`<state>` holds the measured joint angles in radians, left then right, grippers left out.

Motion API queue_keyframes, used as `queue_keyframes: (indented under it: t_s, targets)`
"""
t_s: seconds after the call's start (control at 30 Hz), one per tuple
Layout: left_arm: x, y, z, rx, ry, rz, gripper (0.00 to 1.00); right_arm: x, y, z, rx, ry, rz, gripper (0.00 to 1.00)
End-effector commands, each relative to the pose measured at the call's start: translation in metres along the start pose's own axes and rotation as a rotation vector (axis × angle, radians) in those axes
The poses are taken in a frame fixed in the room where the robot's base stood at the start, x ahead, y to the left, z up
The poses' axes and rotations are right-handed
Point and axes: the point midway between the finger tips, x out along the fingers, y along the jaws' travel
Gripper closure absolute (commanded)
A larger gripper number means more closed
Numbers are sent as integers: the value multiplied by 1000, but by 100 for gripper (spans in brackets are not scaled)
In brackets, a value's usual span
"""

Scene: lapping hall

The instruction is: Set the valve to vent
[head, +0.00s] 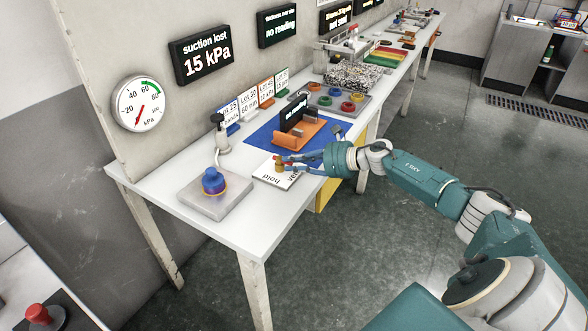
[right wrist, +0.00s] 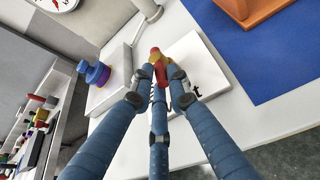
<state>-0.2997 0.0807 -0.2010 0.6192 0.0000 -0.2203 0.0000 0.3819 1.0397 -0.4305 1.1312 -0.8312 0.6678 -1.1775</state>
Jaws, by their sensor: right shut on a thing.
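My right gripper (head: 284,163) is shut on this handle, reaching in from the right. The fingers hide part of the handle and lettering, so I cannot tell exactly which mark it points at. In the right wrist view the plate (right wrist: 198,58) shows one letter "t" beside the fingers. My left gripper is not in view.
A grey block (head: 205,205) with a blue and purple piece (head: 213,181) stands left of the valve. A blue mat (head: 262,133) with an orange stand (head: 308,133) lies behind. A round gauge (head: 142,104) and a "suction lost 15 kPa" display (head: 202,54) hang on the wall.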

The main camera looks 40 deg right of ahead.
Motion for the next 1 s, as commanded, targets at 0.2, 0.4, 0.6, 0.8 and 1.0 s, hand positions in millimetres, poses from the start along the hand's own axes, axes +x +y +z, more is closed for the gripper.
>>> queue_keyframes:
  t_s: [0.2, 0.4, 0.6, 0.8, 1.0]
  targets:
    - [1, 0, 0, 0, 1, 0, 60, -1, -3, 11, -4, -18, -5, 100]
    - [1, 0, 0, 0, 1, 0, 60, -1, -3, 12, -4, -20, -7, 83]
    - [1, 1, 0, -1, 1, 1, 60, -1, -3, 8, -3, -14, -6, 69]
    - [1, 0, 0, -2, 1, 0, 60, -1, -2, 5, -2, -9, -3, 69]
    - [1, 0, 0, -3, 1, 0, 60, -12, -3, 3, -2, -5, -4, 69]
